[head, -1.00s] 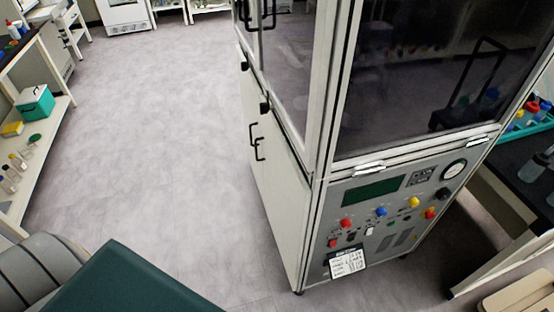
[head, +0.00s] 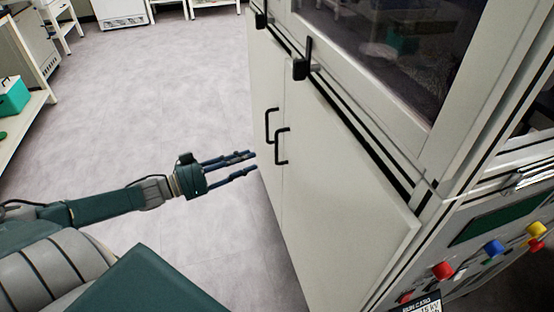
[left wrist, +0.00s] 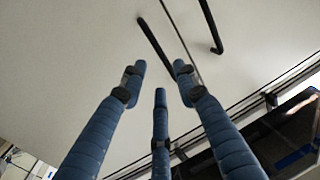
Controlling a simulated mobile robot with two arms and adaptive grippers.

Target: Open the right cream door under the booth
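The right cream door (head: 335,190) under the booth is shut. Its black bar handle (head: 281,147) stands near the seam with the left cream door (head: 265,80), which is also shut and has its own black handle (head: 270,125). My left gripper (head: 250,165) is open and empty, left of the handles, with its fingers pointing at the doors. In the left wrist view, the spread fingers (left wrist: 158,85) point at the door face. The right door's handle (left wrist: 155,45) lies ahead between the fingertips, apart from them. My right gripper is not in view.
The glazed booth (head: 390,50) rises above the doors, with a black latch (head: 302,62) on its edge. A control panel (head: 490,250) with coloured knobs is at the right. Open grey floor (head: 170,90) lies left of the doors.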

